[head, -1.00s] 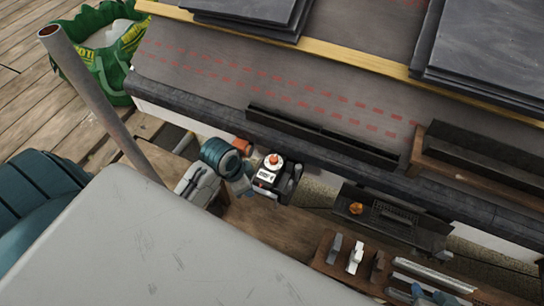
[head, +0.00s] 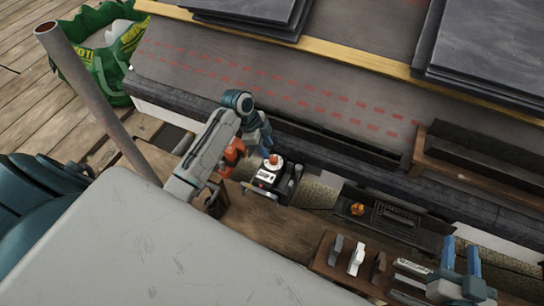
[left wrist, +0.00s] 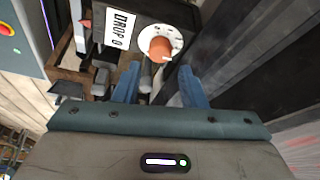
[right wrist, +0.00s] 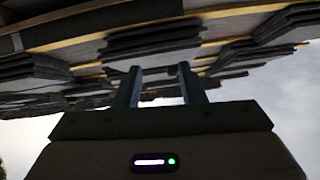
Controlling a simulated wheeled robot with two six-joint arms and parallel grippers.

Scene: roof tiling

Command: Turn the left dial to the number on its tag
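The dial, an orange knob (head: 273,159) on a white round plate, sits on top of a small black box (head: 263,188). In the left wrist view the knob (left wrist: 160,49) has small marks around its plate. A white tag (left wrist: 119,29) beside it reads "DROP" and a character that looks like 0. My left gripper (left wrist: 158,78) is open and empty, its fingertips just short of the knob and on either side of its line. In the head view it comes down at the dial's upper left. My right gripper (head: 461,252) is open and empty, above the bench at lower right.
A black tray (head: 400,222) with an orange round piece (head: 357,209) lies right of the box. A wooden rack (head: 325,262) with several grey pieces stands below it. The roof edge with a dark gutter (head: 330,143) runs just behind the dial.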

